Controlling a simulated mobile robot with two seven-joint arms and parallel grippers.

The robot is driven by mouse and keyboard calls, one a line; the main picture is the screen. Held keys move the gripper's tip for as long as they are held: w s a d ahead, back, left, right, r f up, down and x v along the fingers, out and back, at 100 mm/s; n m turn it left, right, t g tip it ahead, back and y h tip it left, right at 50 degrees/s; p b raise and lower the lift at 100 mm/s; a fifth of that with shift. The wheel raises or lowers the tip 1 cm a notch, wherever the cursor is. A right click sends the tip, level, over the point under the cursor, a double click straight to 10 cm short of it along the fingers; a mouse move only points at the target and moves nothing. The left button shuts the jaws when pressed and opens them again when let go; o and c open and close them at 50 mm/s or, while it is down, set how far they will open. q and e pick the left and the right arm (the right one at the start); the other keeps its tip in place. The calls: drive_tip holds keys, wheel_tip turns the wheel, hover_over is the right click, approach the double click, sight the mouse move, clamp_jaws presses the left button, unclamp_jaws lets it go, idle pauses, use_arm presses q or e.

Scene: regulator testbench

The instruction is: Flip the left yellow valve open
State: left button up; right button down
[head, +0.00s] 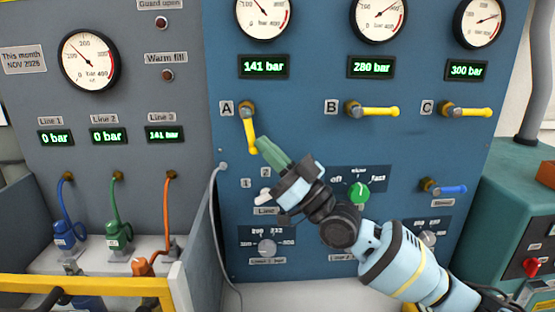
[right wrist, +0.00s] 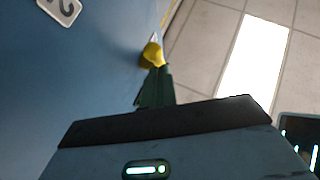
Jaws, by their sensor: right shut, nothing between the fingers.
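The left yellow valve (head: 250,130), marked A, is on the blue panel. Its lever points down, slightly to the right, from a brass pivot. My right gripper (head: 264,146) is shut and empty, with its green fingertips just right of the lever's lower end. In the right wrist view the shut fingertips (right wrist: 156,72) are right by a yellow lever end (right wrist: 152,52); I cannot tell whether they touch. My left gripper is not in view.
Yellow valves B (head: 380,111) and C (head: 472,112) have levers pointing right. A blue valve (head: 450,188) sits lower right. The display above A (head: 264,67) reads 141 bar. A grey hose (head: 214,200) runs down left of my gripper. A green knob (head: 359,192) is behind my arm.

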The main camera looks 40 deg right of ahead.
drive_tip(key=shift+s+a+f+m+t, duration=0.1)
drive_tip(key=shift+s+a+m+t, duration=0.1)
drive_tip(key=shift+m+t, duration=0.2)
drive_tip(key=shift+w+a, duration=0.15)
drive_tip(key=shift+w+a+f+m+t+h, duration=0.15)
drive_tip(key=shift+w+m+t+h, duration=0.15)
drive_tip(key=shift+m+t+h, duration=0.25)
drive_tip(key=shift+w, duration=0.15)
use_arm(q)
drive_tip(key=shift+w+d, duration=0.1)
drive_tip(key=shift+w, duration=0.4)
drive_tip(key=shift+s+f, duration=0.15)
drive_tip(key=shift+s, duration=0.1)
